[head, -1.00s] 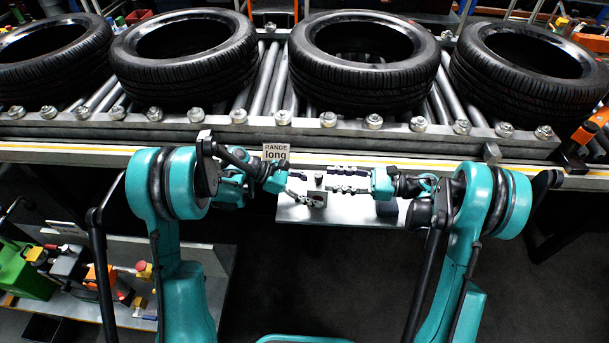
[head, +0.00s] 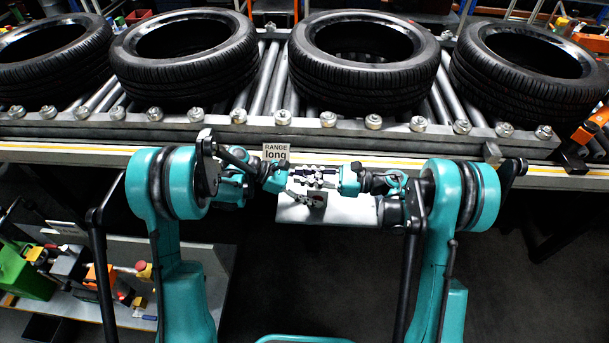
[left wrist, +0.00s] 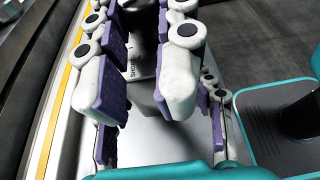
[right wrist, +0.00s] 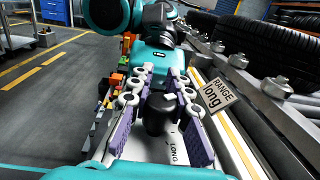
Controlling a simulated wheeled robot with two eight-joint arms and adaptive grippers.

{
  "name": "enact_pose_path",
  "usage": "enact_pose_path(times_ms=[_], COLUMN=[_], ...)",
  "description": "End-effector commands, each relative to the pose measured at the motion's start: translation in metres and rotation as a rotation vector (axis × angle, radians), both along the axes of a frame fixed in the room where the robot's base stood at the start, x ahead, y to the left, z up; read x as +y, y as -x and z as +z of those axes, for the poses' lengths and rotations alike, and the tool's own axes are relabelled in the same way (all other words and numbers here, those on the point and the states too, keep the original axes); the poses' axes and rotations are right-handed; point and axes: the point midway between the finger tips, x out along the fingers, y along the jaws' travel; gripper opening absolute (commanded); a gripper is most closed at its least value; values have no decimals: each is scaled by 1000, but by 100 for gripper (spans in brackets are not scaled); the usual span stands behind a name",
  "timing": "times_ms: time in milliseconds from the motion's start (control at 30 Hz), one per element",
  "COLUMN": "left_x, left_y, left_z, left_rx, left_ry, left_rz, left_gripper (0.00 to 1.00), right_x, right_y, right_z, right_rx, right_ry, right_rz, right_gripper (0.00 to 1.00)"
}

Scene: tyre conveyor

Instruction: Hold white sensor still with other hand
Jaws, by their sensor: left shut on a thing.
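The sensor sits on a bright metal plate (head: 352,210) in front of the conveyor. Its pale face, marked LONG (right wrist: 173,153), shows in the right wrist view with a black knob (right wrist: 158,113) standing on it. The SHORT mark (left wrist: 133,66) shows in the left wrist view. My left gripper (head: 301,196) is shut on the sensor; its fingers (left wrist: 140,95) hide the part held. My right gripper (head: 318,177) is open over the sensor, its purple-padded fingers (right wrist: 160,105) on both sides of the knob. Whether they touch the knob I cannot tell.
A sign reading RANGE long (head: 276,153) stands behind the plate by the conveyor rail (head: 400,140). Several tyres (head: 362,60) rest on the rollers. A lower shelf (head: 75,300) with coloured tools is at the left. The floor at front right is clear.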

Motion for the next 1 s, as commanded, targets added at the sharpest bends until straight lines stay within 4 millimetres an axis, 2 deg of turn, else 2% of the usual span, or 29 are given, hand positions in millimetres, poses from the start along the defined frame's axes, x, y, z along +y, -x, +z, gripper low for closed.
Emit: enact_pose_path(times_ms=[367, 733, 1000], left_x=[0, 0, 0], left_y=[0, 0, 0], left_z=[-1, -1, 0], left_rx=[0, 0, 0], left_ry=[-2, -2, -1], left_rz=[0, 0, 0], left_gripper=[28, 28, 28], right_x=[0, -2, -4], right_y=[0, -11, -15], right_z=[0, 0, 0], right_rx=[0, 0, 0], right_ry=[0, 0, 0], right_rz=[-15, -336, -399], right_gripper=[0, 0, 0])
